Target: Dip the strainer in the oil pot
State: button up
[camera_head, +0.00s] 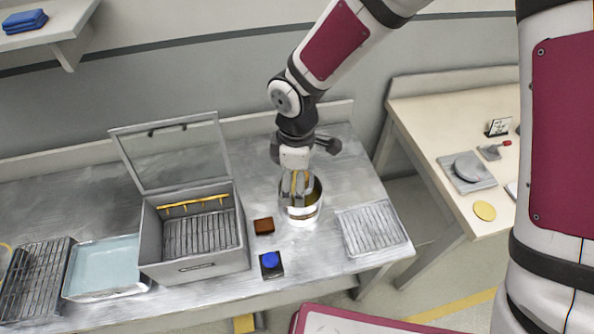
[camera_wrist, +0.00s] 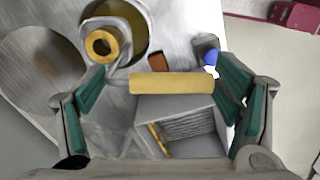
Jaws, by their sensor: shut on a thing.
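The oil pot (camera_head: 304,212) is a shiny round metal pot on the steel counter, with dark yellow inside. In the wrist view the pot (camera_wrist: 146,32) is at the top. My gripper (camera_head: 296,182) points down over the pot and is shut on the strainer's yellow handle (camera_wrist: 172,83), which lies across between the green finger pads. A yellow ring-ended part (camera_wrist: 103,43) shows over the pot's mouth; I cannot tell exactly how it joins the handle. The strainer's basket is not clearly visible, so I cannot tell how deep it sits in the pot.
A grey box with an open glass lid (camera_head: 195,240) stands left of the pot. A brown block (camera_head: 264,226) and a blue button (camera_head: 271,260) lie between them. A wire rack (camera_head: 372,229) is to the right, a light-blue tray (camera_head: 103,266) far left.

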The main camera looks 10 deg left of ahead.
notch_tip(320, 180, down, 13)
jog(key=b, duration=0.6)
jog(key=shift+r+b, duration=0.15)
jog(key=shift+b, duration=0.25)
dwell(0.5)
dwell(1.0)
jog(key=shift+r+p, duration=3.45)
jog(key=shift+r, duration=3.05)
jog(key=shift+r+p, duration=0.75)
jog(key=shift+r, duration=1.2)
